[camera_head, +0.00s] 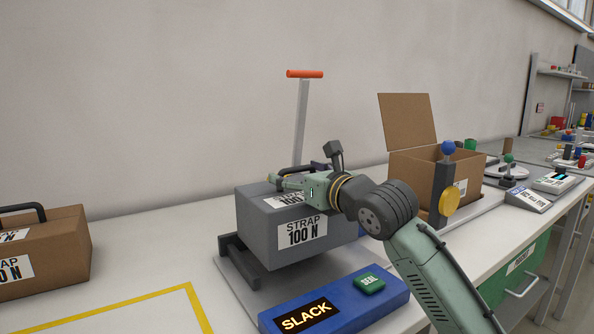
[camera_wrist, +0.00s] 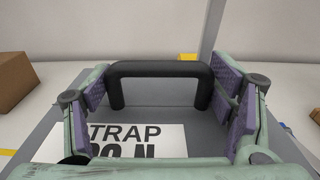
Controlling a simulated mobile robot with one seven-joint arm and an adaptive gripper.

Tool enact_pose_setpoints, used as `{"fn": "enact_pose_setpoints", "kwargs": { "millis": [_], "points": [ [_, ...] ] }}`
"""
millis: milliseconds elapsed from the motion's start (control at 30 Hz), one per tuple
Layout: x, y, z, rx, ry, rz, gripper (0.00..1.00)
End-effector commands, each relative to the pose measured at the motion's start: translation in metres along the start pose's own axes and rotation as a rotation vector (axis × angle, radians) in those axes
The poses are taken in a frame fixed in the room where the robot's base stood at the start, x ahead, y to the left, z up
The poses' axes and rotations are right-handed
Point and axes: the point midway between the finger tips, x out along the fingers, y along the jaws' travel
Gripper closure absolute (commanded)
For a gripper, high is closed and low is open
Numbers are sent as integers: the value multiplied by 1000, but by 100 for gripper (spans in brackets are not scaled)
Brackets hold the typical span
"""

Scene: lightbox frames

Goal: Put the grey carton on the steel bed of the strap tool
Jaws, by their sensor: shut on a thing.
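The grey carton (camera_head: 262,232), labelled STRAP 100 N, is upright at the strap tool, over its steel bed (camera_head: 285,283). I cannot tell whether its underside touches the bed. A dark bracket (camera_head: 238,262) stands by its left front edge. My gripper (camera_head: 300,181) is at the carton's top and shut on its black handle. In the wrist view the handle (camera_wrist: 160,69) lies between the purple-padded fingers of my gripper (camera_wrist: 165,88). The strap tool has a lever with an orange grip (camera_head: 305,73) and a blue panel (camera_head: 340,304) reading SLACK, with a green SEAL button (camera_head: 370,283).
A brown carton (camera_head: 60,245) with a handle stands at the left, near a yellow outline (camera_head: 120,313) on the table. An open brown box (camera_head: 410,170) stands at the right, behind a blue-knobbed lever (camera_head: 443,180). The table between the brown carton and bed is clear.

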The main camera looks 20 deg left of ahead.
Motion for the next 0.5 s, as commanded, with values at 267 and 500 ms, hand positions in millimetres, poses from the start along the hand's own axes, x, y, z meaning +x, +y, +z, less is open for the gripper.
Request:
{"fn": "enact_pose_setpoints", "kwargs": {
  "millis": [267,500],
  "points": [
    [0,0,-15,-1,-7,0,85],
    [1,0,-41,-2,-9,0,85]
  ]
}}
